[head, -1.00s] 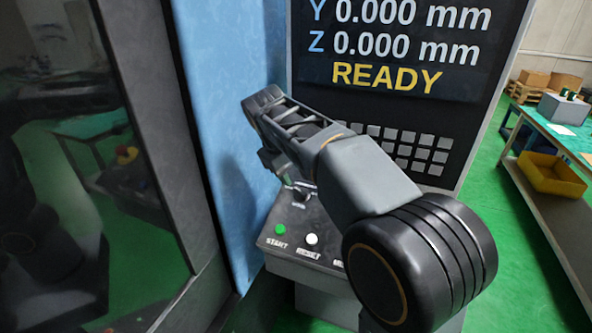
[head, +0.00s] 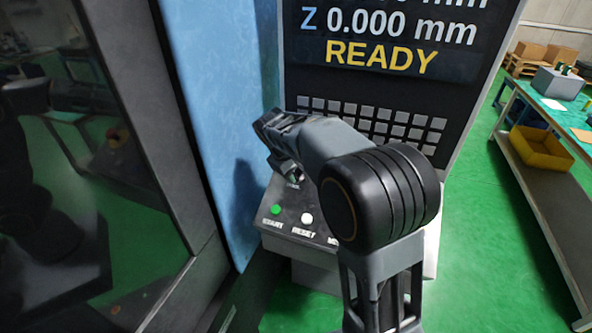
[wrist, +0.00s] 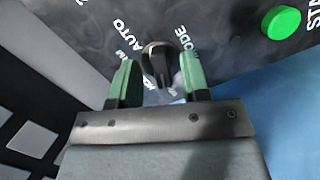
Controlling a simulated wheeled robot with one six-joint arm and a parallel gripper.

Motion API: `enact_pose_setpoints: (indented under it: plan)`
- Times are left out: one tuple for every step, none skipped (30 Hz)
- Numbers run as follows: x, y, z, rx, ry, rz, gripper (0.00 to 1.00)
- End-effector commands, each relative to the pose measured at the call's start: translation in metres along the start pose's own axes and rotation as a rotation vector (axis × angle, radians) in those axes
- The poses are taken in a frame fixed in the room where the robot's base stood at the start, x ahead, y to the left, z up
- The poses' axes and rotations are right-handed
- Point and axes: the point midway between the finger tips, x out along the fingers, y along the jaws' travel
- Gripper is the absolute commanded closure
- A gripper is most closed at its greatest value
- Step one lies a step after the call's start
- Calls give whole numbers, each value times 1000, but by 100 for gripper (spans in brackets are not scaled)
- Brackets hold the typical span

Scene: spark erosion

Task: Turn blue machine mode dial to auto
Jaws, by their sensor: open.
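The blue machine (head: 215,110) has a grey control box (head: 272,236) below its screen. In the wrist view the black mode dial (wrist: 158,60) stands on the panel between the two green fingertips of my gripper (wrist: 156,75). The fingers are open, with a gap visible on each side of the dial. The label AUTO (wrist: 122,38) is to the left of the dial and part of MODE shows to its right. In the head view my arm hides the dial and much of the panel's right side.
The green START button (head: 276,210) and white RESET button (head: 307,218) are on the box's front. The screen (head: 390,45) reads READY above a keypad (head: 420,133). A dark glass door (head: 80,150) is at left. A bench with a yellow bin (head: 540,147) stands at right.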

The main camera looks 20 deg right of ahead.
Motion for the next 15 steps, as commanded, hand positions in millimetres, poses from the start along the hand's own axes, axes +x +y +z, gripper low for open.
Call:
enact_pose_setpoints:
  plan:
    - [3,0,0,1,-2,0,57]
    - [4,0,0,1,-1,0,57]
    - [6,0,0,1,0,0,57]
    - [7,0,0,1,0,0,57]
    - [7,0,0,1,0,0,57]
    - [8,0,0,1,1,0,57]
    - [8,0,0,1,1,0,57]
    - [8,0,0,1,1,0,57]
    - [9,0,0,1,1,0,57]
    - [9,0,0,1,1,0,57]
    - [8,0,0,1,1,0,57]
    - [8,0,0,1,1,0,57]
    - [8,0,0,1,0,0,57]
    - [8,0,0,1,0,0,58]
    - [8,0,0,1,0,0,62]
